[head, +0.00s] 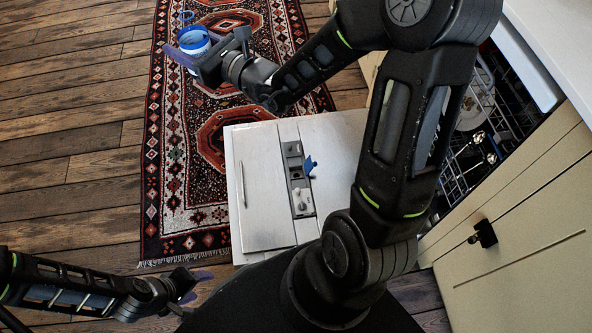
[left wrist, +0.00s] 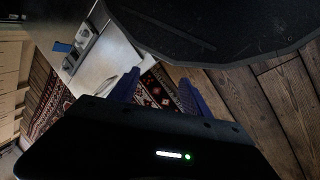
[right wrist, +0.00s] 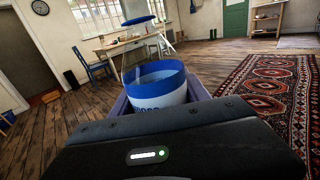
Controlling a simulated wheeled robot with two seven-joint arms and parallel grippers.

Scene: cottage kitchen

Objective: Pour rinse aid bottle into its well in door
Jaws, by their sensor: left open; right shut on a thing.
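The rinse aid bottle (head: 193,42), white with blue parts, is held out over the rug in the head view. My right gripper (head: 192,50) is shut on it. The bottle (right wrist: 158,92) fills the middle of the right wrist view between the fingers. The open dishwasher door (head: 262,200) lies flat, with a grey dispenser strip (head: 296,180) on it. A blue flap (head: 309,165) stands up beside dark recesses in the strip. The flap also shows in the left wrist view (left wrist: 62,47). My left gripper (head: 186,286) is open and empty, below left of the door.
The dishwasher rack (head: 477,110) holds dishes at the right, beside cream cabinets (head: 520,230). A patterned rug (head: 180,170) lies on the plank floor left of the door. A table (right wrist: 125,43) and blue chair (right wrist: 90,68) stand far off.

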